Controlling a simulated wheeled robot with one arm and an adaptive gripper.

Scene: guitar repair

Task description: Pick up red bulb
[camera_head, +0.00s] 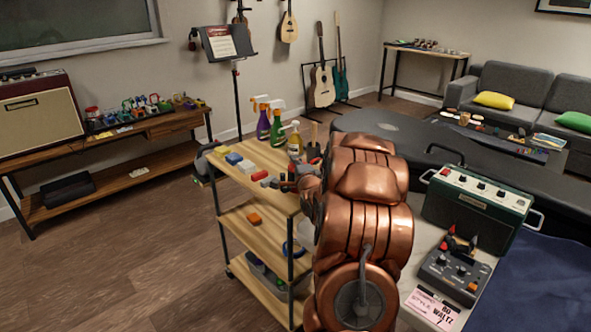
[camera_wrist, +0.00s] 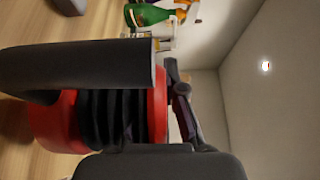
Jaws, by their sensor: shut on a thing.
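The red bulb (camera_wrist: 55,125) fills the left and middle of the wrist view. It is red at both ends with black ribs in between. My gripper (camera_wrist: 160,107) is shut on it, with one dark finger above it and one below. The fingers hide part of the bulb. In the head view my gripper (camera_head: 288,186) is small, over the cart's top near its right edge. My copper arm hides much around it, and I cannot clearly tell the held bulb there.
The wooden cart (camera_head: 226,181) carries a small red item (camera_head: 259,175), a white block (camera_head: 247,166) and a blue block (camera_head: 233,158). Spray bottles (camera_head: 277,130) stand at its back. A green amplifier (camera_head: 477,200) is on the right. Open floor lies left of the cart.

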